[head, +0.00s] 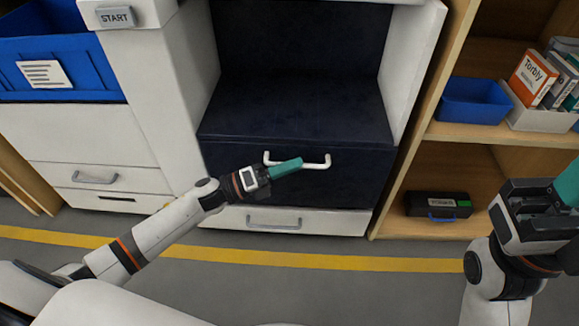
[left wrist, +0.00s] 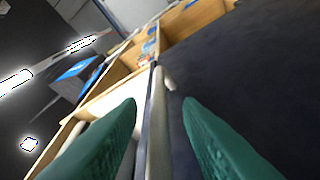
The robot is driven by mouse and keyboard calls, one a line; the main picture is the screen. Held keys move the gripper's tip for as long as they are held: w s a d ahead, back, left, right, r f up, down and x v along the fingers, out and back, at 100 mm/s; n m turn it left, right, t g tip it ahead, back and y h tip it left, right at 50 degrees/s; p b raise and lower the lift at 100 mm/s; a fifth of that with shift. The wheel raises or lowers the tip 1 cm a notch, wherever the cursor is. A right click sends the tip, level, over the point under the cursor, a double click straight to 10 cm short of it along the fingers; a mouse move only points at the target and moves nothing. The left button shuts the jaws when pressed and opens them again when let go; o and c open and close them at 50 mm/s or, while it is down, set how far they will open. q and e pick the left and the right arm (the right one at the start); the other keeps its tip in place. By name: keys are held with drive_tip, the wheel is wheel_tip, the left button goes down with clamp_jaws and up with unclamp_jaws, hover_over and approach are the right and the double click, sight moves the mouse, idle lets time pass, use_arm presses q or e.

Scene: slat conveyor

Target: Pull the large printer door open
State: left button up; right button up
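The large printer door is a dark navy front panel (head: 345,187) below a dark recess, and it looks flush with the white housing. A white bar handle (head: 325,163) runs across its upper part. My left gripper (head: 287,166) is at the handle's left half, its teal fingers covering part of the bar. In the left wrist view the fingers (left wrist: 165,140) stand apart, with the pale handle (left wrist: 158,115) between them and gaps on both sides. My right gripper (head: 567,188) is at the right edge, away from the door; its fingertips are cut off.
A white drawer (head: 330,222) with a grey handle is below the door. Wooden shelves (head: 480,134) on the right hold a blue bin (head: 474,101), boxes and a black case (head: 438,205). A START button (head: 115,17) is at upper left. The floor in front is clear.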

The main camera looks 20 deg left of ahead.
use_arm(q)
clamp_jaws()
drive_tip(key=shift+s+f, duration=0.1)
